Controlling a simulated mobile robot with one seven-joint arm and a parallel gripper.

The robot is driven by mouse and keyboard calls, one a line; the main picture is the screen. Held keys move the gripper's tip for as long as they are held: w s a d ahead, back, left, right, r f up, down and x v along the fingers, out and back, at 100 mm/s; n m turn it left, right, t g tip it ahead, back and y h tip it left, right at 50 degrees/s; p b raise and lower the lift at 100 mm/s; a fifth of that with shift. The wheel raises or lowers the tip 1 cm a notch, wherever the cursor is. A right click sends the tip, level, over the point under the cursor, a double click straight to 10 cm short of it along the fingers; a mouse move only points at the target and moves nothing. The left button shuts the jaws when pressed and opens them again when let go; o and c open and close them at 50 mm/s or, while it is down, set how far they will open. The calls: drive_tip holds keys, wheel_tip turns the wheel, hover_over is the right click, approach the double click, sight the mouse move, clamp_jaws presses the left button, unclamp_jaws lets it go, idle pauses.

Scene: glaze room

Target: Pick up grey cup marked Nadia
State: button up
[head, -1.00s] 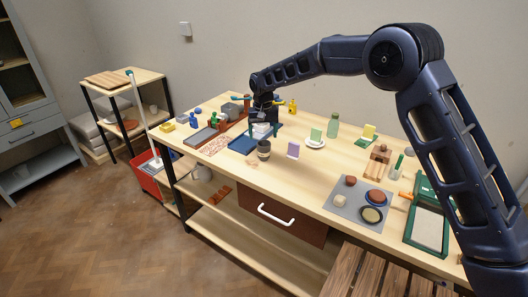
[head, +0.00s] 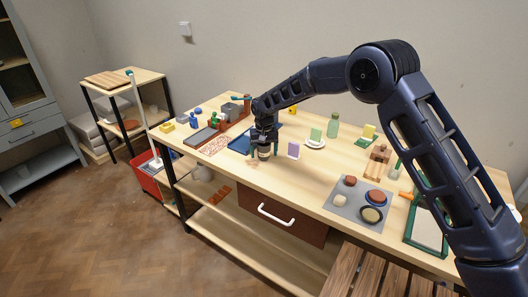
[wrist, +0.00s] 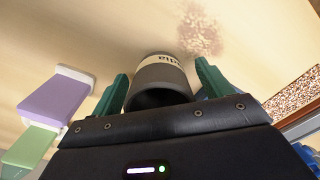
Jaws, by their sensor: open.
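A dark grey cup (head: 264,155) stands on the bench near its front edge, below my gripper (head: 264,150). In the wrist view the cup (wrist: 160,82) shows its dark open mouth and a pale band with dark letters, upside down and partly cut off; I cannot read the whole name. My gripper (wrist: 162,88) is open, with one green finger on each side of the cup. A small gap shows between the cup and the fingers, so it is not clamped.
A purple card (head: 294,150) in a white stand is just right of the cup; it also shows in the wrist view (wrist: 55,98). A speckled tile (head: 216,144) is further left. A green bottle (head: 333,125) stands at the back.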

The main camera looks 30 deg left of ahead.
drive_tip(key=c, duration=1.1)
